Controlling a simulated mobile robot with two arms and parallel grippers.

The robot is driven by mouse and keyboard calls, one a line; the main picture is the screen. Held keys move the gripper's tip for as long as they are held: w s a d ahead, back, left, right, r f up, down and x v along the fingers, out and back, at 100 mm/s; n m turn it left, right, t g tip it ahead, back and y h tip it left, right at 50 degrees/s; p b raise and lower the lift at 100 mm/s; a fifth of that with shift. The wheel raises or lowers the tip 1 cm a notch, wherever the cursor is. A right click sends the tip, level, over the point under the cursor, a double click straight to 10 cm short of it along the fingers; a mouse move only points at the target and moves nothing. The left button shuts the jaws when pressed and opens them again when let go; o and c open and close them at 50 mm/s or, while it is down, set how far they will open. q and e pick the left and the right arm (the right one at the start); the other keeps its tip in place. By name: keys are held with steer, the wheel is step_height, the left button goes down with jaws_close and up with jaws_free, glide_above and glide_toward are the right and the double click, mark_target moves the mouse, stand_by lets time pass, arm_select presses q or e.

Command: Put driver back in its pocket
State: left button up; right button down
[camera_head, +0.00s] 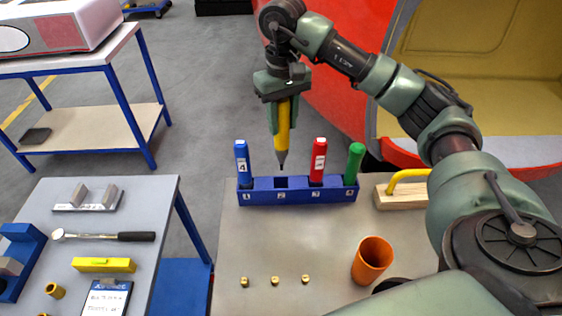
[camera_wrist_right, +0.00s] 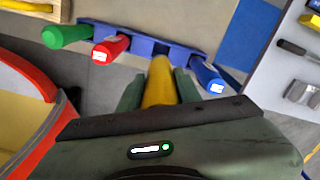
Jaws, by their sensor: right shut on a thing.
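A yellow driver (camera_head: 283,125) hangs upright, tip down, in my right gripper (camera_head: 283,97), which is shut on it. Its dark tip is just above the blue holder (camera_head: 262,196), over the empty pocket marked 2. A blue driver (camera_head: 242,160) stands at the left end, a red driver (camera_head: 319,158) and a green driver (camera_head: 355,161) stand to the right. In the right wrist view the yellow driver (camera_wrist_right: 160,84) points away towards the holder (camera_wrist_right: 180,55), between the red (camera_wrist_right: 110,47) and blue (camera_wrist_right: 207,76) drivers. My left gripper is not in view.
An orange cup (camera_head: 372,260) and several small brass pieces (camera_head: 275,281) are on the table in front of the holder. A wooden block with a yellow handle (camera_head: 400,192) lies right of it. A second table (camera_head: 150,200) with tools is at left.

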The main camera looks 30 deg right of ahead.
steer(key=p, duration=0.1)
glide_above(281, 159)
steer(key=w+d, duration=0.1)
steer(key=w, duration=0.1)
steer(key=f, duration=0.4)
steer(key=shift+s+d+f, duration=0.1)
steer(key=shift+s+f, duration=0.15)
steer(key=shift+f, duration=0.05)
step_height(281, 159, down, 4)
steer(key=shift+r+p, duration=0.1)
steer(key=shift+p, duration=0.6)
steer(key=shift+f, duration=0.6)
step_height(281, 159, down, 3)
steer(key=shift+p, duration=0.75)
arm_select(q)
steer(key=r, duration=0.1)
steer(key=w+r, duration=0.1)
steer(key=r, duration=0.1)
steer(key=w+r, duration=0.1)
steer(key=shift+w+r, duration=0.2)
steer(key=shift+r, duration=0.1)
arm_select(e)
steer(key=shift+f, duration=0.1)
steer(key=shift+f+b, duration=0.15)
steer(key=shift+b, duration=0.15)
steer(key=c, duration=1)
jaws_free()
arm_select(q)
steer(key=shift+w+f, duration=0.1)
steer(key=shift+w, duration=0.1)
